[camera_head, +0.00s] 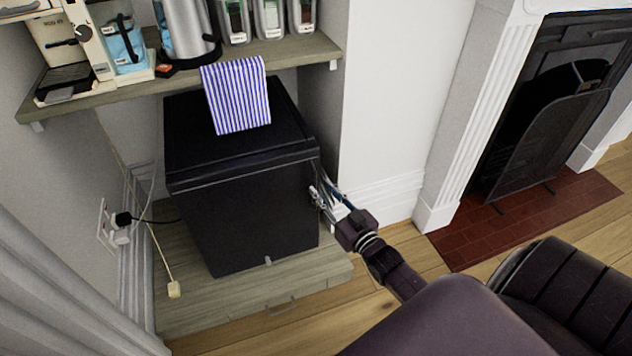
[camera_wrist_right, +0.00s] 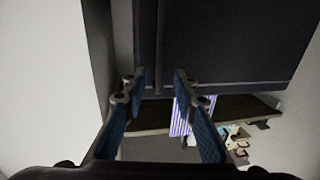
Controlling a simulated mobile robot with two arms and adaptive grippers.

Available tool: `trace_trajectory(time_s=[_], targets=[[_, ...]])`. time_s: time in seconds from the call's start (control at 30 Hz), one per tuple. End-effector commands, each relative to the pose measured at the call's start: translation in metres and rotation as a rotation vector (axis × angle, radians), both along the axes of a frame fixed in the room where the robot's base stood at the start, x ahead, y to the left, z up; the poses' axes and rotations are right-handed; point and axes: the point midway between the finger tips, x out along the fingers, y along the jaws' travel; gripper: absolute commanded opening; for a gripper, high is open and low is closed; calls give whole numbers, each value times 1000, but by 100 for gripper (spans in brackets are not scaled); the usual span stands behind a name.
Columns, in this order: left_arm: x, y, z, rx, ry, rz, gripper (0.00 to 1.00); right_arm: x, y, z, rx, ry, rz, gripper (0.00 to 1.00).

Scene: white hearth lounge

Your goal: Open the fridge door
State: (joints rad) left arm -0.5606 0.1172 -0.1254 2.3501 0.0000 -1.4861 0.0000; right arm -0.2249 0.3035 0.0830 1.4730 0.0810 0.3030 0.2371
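The black box-shaped fridge (camera_head: 250,215) stands on a low wooden platform under a shelf, and its door looks shut. My right gripper (camera_head: 319,192) is at the right side of the fridge, close to its front right edge. In the right wrist view the fridge (camera_wrist_right: 225,45) fills the upper part, with a vertical seam near its left edge. There the two blue-padded fingers of my right gripper (camera_wrist_right: 160,85) are spread apart, with a dark fridge edge and seam beyond the gap. I cannot tell whether they touch it. My left gripper is not in view.
A wooden shelf (camera_head: 295,54) above holds a coffee machine (camera_head: 70,42), a kettle (camera_head: 188,30) and jars. A striped towel (camera_head: 237,95) hangs from it over the fridge top.

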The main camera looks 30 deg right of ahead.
Motion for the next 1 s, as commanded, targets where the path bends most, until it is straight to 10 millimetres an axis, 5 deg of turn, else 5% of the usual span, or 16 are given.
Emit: trace_trajectory(time_s=[0.3, 0.63, 0.9, 1.0], targets=[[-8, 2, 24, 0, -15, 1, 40, 44, -2, -1, -1, 0, 1, 26], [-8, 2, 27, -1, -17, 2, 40, 49, -2, -1, 0, 3, 1, 26], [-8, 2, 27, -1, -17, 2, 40, 49, -2, -1, 0, 2, 0, 0], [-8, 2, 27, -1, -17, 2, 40, 49, -2, -1, 0, 2, 0, 0]])
